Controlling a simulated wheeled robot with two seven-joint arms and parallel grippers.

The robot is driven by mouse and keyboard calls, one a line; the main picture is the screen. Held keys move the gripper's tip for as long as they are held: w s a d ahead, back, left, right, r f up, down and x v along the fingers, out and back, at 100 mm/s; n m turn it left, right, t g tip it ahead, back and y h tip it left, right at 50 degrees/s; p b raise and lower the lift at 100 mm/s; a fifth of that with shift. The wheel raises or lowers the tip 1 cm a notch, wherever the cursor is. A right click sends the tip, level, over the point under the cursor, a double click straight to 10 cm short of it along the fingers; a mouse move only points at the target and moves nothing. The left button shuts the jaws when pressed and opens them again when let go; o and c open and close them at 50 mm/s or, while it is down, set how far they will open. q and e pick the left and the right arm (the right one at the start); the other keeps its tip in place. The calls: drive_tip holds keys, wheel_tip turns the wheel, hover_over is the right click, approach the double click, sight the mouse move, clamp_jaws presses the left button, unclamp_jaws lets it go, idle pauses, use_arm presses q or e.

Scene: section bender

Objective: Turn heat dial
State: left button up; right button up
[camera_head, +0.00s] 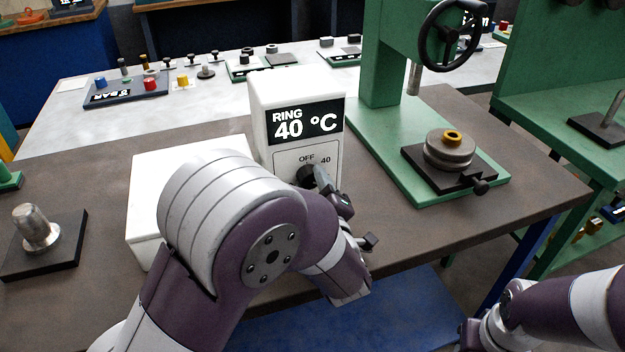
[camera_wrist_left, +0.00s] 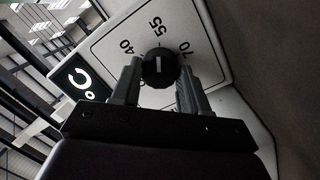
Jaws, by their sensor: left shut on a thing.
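The white heater box (camera_head: 297,95) stands on the brown table. Its black display (camera_head: 305,122) reads "RING 40 °C". The black heat dial (camera_head: 305,175) is on the front panel below, with "OFF" and "40" visible near it. In the left wrist view the dial (camera_wrist_left: 159,68) has a short white mark roughly in line with "55"; I cannot tell which end is its pointer. My left gripper (camera_head: 318,177) has its fingers on either side of the dial and is shut on it, also in the wrist view (camera_wrist_left: 160,82). My right gripper (camera_head: 470,332) is only partly visible at the lower right.
A white block (camera_head: 190,160) adjoins the heater's left side. A green press (camera_head: 385,125) with a ring on rollers (camera_head: 449,150) stands to the right. A metal post on a dark plate (camera_head: 38,240) is at the left. The table's front edge lies below my left forearm.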

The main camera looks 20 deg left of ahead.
use_arm(q)
drive_tip(key=o, duration=1.1)
drive_tip(key=shift+c, duration=0.2)
drive_tip(key=v, duration=1.2)
drive_tip(key=shift+s+d, duration=0.2)
drive_tip(key=shift+s, duration=0.15)
